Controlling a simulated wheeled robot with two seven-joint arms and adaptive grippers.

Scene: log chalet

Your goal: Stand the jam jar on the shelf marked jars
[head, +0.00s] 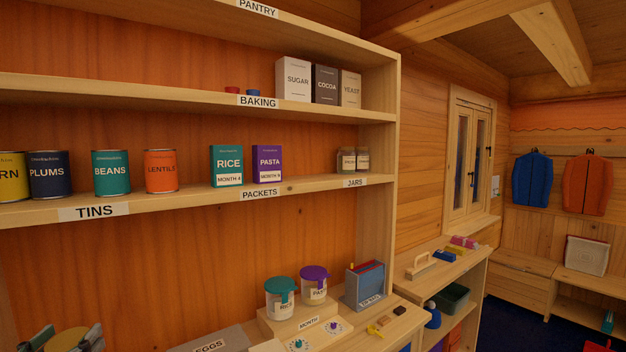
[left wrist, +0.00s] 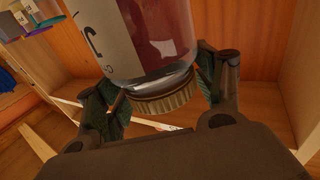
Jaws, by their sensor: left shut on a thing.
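The jam jar (left wrist: 150,45) fills the upper middle of the left wrist view. It has dark red contents, a pale label with a partly seen letter and a ribbed gold lid (left wrist: 165,101). My left gripper (left wrist: 155,95) is shut on it at the lid end. In the head view my left gripper (head: 66,340) is at the bottom left corner, with the lid between its fingers, well below and left of the jars place. The JARS label (head: 355,183) is on the right end of the middle shelf (head: 300,188). My right gripper is not in view.
Two small jars (head: 347,161) stand above the JARS label, near the right upright (head: 383,130). A PASTA box (head: 267,164) and RICE box (head: 227,166) stand to their left, then several tins (head: 161,171). Canisters (head: 280,298) and a grey holder (head: 364,285) stand on the lower counter.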

